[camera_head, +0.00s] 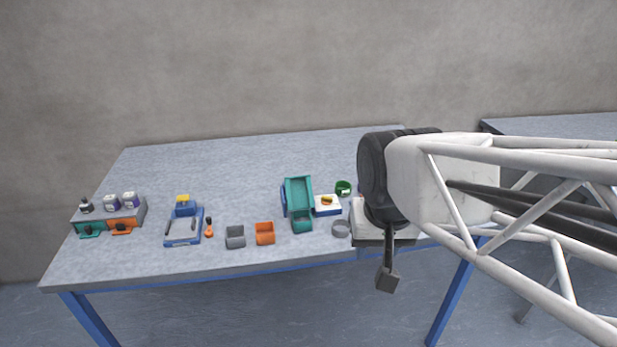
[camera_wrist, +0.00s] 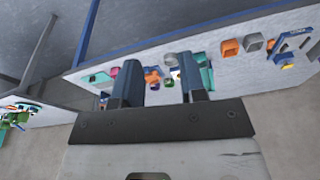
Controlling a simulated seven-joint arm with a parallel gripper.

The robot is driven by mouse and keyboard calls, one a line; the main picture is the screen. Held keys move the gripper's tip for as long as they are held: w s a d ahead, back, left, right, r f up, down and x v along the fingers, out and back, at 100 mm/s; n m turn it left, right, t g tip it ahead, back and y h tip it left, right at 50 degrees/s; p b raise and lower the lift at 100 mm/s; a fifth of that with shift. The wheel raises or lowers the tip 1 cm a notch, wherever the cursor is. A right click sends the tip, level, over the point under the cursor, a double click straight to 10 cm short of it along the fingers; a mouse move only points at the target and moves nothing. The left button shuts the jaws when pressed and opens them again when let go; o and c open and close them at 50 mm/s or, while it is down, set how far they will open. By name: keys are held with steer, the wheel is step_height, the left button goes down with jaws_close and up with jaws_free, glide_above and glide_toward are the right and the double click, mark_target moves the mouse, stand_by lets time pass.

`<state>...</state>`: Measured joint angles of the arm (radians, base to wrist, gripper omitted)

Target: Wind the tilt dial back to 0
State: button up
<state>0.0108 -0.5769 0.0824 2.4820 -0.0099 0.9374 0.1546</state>
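A white box (camera_head: 327,210) on the table carries a small yellow and orange knob (camera_head: 327,200), which looks like the tilt dial; its setting is too small to read. Left of it, a teal trough (camera_head: 299,190) sits tilted on a blue stand, above a teal bin (camera_head: 302,222). My gripper (camera_head: 387,278) hangs off the table's front edge, right of the box and apart from it. In the wrist view my gripper (camera_wrist: 159,78) has its two dark fingers spread, with nothing held; the table items behind are far off and partly hidden.
A grey bin (camera_head: 235,237) and orange bin (camera_head: 265,233) stand near the front edge. A grey ring (camera_head: 341,229) and green cup (camera_head: 343,187) flank the box. A blue scale-like device (camera_head: 183,227) and a rack of jars (camera_head: 110,218) are left. The table's back is clear.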

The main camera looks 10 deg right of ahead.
steer(key=w+m, duration=0.6)
steer(key=w, duration=0.6)
steer(key=m+g, duration=0.2)
steer(key=m, duration=1.4)
glide_toward(327, 200)
steer(key=shift+w+f, duration=0.1)
steer(key=shift+w, duration=0.15)
steer(key=shift+w+d+f, duration=0.1)
steer(key=shift+w+f, duration=0.1)
steer(key=shift+w, duration=0.1)
steer(key=shift+f, duration=0.1)
steer(key=shift+f, duration=3.8)
